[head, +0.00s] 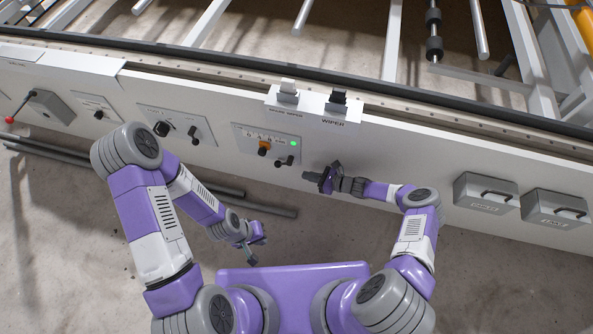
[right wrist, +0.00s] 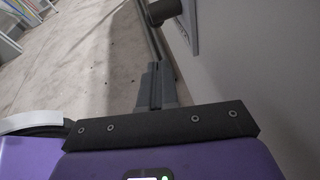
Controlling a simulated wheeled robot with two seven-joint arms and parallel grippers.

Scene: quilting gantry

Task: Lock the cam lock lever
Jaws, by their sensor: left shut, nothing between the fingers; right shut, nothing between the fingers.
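No label that I can read marks the cam lock lever. A small black lever (head: 285,161) sticks out of a white control plate (head: 243,130), below an orange knob (head: 264,148) and a green light (head: 293,143). My right gripper (head: 308,176) is shut and empty, just right of the black lever and apart from it, its fingers pointing left. In the right wrist view its closed fingers (right wrist: 155,85) point at a dark rounded part (right wrist: 160,10) by the panel wall. My left gripper (head: 251,254) is shut and empty, hanging low, away from the panel.
Further left are a plate with two black knobs (head: 163,129), a small knob plate (head: 98,114) and a red-ended lever (head: 10,119). A white switch (head: 288,88) and black switch (head: 339,97) sit on top. Grey boxes (head: 486,190) are right. Rods (head: 250,202) lie below.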

